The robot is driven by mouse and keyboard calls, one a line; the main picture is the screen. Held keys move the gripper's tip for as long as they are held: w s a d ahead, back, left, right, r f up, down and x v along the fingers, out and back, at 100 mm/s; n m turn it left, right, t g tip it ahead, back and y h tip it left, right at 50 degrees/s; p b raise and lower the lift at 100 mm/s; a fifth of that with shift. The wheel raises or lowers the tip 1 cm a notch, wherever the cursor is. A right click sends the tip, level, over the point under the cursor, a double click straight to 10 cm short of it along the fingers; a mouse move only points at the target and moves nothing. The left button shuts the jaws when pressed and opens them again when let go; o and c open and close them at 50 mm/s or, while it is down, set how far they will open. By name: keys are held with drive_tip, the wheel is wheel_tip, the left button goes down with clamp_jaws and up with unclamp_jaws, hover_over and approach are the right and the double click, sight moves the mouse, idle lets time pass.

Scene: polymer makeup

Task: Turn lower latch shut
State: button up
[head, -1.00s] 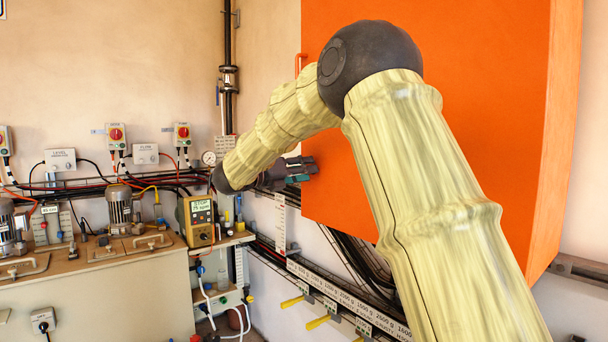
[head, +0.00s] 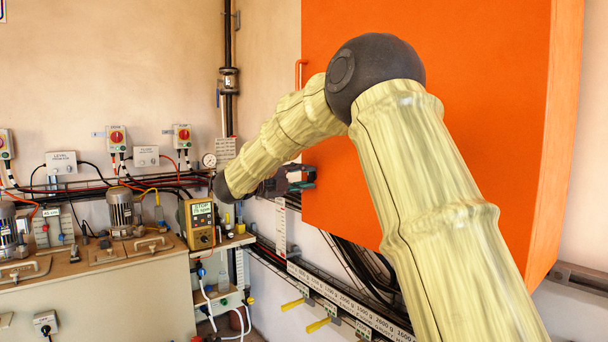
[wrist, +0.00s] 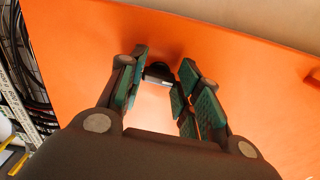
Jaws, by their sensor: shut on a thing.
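The lower latch (wrist: 158,73) is a small black piece on the orange cabinet door, seen in the wrist view between my fingertips. My gripper (wrist: 165,68) has dark fingers with green pads, one on each side of the latch, and is shut on it. In the head view my gripper (head: 299,178) is at the lower left edge of the orange cabinet (head: 465,80). The latch cannot be made out there, hidden by my fingers.
An orange handle (head: 299,74) is higher on the cabinet's left edge. Black cables (head: 352,256) and a labelled rail (head: 345,298) with yellow levers (head: 318,325) run below. A bench (head: 95,300) with motors and a yellow meter (head: 201,222) stand at left.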

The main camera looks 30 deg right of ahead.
drive_tip(key=shift+n, duration=0.6)
drive_tip(key=o, duration=1)
drive_tip(key=a, duration=0.8)
drive_tip(key=s+a, duration=0.1)
drive_tip(key=a, duration=0.3)
